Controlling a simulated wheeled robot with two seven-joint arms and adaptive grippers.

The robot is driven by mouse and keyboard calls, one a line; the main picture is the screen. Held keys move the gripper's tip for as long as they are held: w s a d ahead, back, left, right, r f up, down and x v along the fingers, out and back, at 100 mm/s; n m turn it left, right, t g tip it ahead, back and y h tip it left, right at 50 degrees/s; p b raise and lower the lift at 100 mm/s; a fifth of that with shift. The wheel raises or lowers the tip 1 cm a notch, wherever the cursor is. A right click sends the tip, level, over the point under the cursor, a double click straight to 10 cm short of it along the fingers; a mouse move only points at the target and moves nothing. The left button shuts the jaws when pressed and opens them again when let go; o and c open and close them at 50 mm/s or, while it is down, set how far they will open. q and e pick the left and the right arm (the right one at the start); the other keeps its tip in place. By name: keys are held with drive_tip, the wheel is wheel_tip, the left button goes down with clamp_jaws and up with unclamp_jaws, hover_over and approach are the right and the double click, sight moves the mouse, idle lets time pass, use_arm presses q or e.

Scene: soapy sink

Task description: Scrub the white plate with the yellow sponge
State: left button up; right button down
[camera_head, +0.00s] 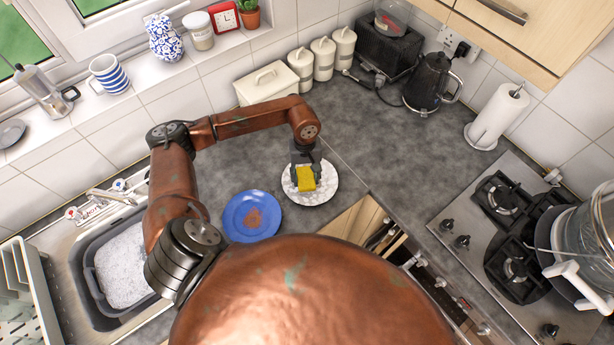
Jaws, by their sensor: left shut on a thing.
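The white plate (325,187) lies on the grey counter, with greyish marks on its surface. The yellow sponge (306,180) is over the left part of the plate. My left gripper (304,172) is shut on the sponge from above. The sponge looks close to the plate, but I cannot tell whether it touches. The gripper and sponge hide part of the plate. My right gripper is not in view.
A blue plate (236,222) with a brown stain lies left of the white plate. An open drawer (352,218) is in front. A soapy basin (122,262) sits left, a hob (500,225) right. Counter behind the plate is clear.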

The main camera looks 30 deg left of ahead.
sight(306, 178)
use_arm(q)
drive_tip(key=shift+r+p, duration=1.1)
drive_tip(key=shift+r, duration=1.9)
drive_tip(key=shift+r+p, duration=0.6)
drive_tip(key=shift+r, duration=0.9)
